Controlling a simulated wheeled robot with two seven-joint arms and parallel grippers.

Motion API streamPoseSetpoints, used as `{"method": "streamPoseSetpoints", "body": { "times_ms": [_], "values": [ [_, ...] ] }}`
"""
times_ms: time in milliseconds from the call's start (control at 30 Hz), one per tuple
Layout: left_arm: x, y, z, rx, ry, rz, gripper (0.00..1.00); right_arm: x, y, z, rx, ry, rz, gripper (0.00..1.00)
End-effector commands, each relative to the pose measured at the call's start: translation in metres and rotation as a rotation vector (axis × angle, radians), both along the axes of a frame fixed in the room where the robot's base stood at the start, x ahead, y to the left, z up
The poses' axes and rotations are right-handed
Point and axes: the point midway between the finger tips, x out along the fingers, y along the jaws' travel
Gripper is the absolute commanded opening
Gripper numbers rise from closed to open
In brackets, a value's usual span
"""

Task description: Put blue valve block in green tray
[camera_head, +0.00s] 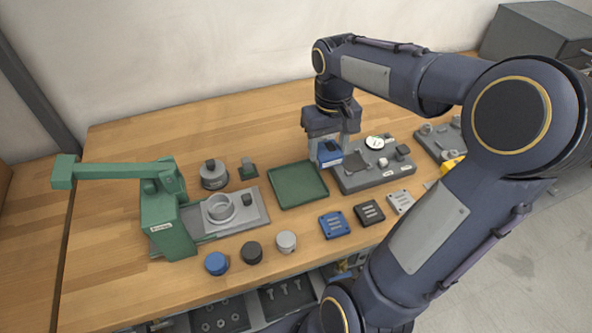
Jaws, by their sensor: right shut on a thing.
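My right gripper (331,143) is shut on a blue block (329,154), which looks like the blue valve block. It holds the block near the left back corner of a grey fixture plate; whether the block touches the plate is hard to tell. The fingers hide part of the block. The green tray (299,201) lies flat on the table just left of and in front of the held block, and looks empty. My left gripper is not in view.
A grey fixture plate (375,178) with a gauge is beside the tray. A green press (167,220) stands at left. Blue (334,225), black (369,212) and light grey slotted plates and several round caps (251,253) line the front. Bins sit below the front edge.

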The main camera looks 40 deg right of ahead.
Motion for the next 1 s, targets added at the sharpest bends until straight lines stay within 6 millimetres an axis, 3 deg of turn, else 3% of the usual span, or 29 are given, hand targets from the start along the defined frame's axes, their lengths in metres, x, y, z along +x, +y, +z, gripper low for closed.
{"method": "streamPoseSetpoints", "body": {
  "times_ms": [67,300,467,733,1000],
  "values": [
    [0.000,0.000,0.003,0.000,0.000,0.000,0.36,0.014,0.016,-0.009,0.002,0.004,0.007,0.24],
    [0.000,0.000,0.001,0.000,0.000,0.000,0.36,0.035,0.037,-0.050,0.002,0.003,0.001,0.24],
    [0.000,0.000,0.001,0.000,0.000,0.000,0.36,0.041,0.042,-0.059,0.000,0.001,-0.001,0.24],
    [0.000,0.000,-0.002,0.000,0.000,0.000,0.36,0.045,0.047,-0.093,0.001,0.003,-0.001,0.24],
    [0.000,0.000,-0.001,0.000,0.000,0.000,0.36,0.045,0.047,-0.097,0.000,0.000,-0.001,0.24]
  ]
}}
